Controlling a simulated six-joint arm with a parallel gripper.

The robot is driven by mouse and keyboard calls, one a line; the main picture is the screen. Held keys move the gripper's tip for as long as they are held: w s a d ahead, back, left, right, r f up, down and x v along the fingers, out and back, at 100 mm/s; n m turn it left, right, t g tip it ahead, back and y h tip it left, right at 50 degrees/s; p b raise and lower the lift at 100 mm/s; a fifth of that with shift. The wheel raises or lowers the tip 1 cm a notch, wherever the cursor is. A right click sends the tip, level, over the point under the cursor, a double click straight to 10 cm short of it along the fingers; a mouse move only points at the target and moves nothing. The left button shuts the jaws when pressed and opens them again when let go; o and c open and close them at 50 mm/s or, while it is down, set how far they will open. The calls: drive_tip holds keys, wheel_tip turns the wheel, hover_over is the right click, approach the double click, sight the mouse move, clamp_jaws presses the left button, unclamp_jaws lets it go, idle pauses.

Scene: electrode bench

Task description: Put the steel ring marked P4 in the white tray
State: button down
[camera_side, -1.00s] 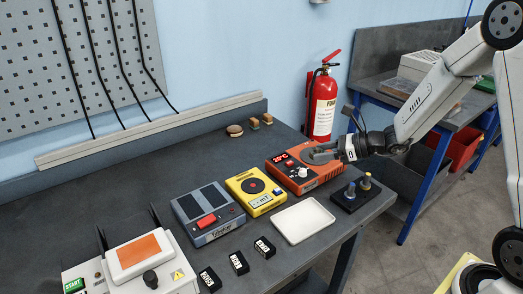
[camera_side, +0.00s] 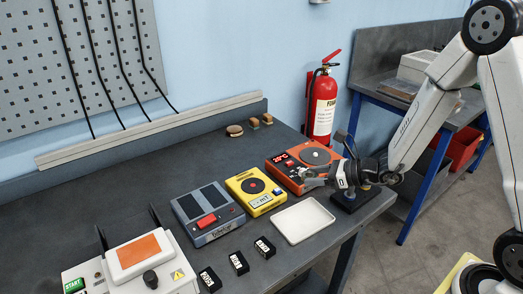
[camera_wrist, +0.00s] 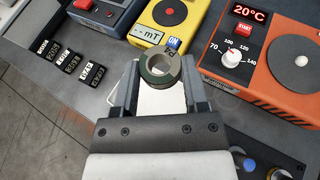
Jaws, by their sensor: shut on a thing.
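My gripper (camera_wrist: 159,80) is shut on a steel ring (camera_wrist: 146,78) with a dark greenish band. The ring's hole faces the wrist camera. In the side view my gripper (camera_side: 316,178) is in front of the orange hotplate, up and right of the white tray (camera_side: 303,221). The tray looks empty there.
The orange hotplate (camera_side: 279,170), yellow meter (camera_side: 256,205) and grey device (camera_side: 193,207) stand in a row behind the tray. Black labelled blocks (camera_side: 239,263) lie to its left. A dark stand with knobs (camera_side: 349,205) is at the right, near the bench edge.

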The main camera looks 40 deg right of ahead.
sight(298, 226)
drive_tip(key=s+a+f+n+g+y, duration=0.1)
drive_tip(key=s+a+f+n+y, duration=0.1)
drive_tip(key=s+f, duration=0.1)
drive_tip(key=shift+s+a+f, duration=0.15)
drive_tip(key=shift+s+f, duration=0.25)
drive_tip(key=shift+s, duration=0.4)
drive_tip(key=shift+f, duration=0.1)
drive_tip(key=shift+f, duration=1.9)
drive_tip(key=shift+f, duration=2.1)
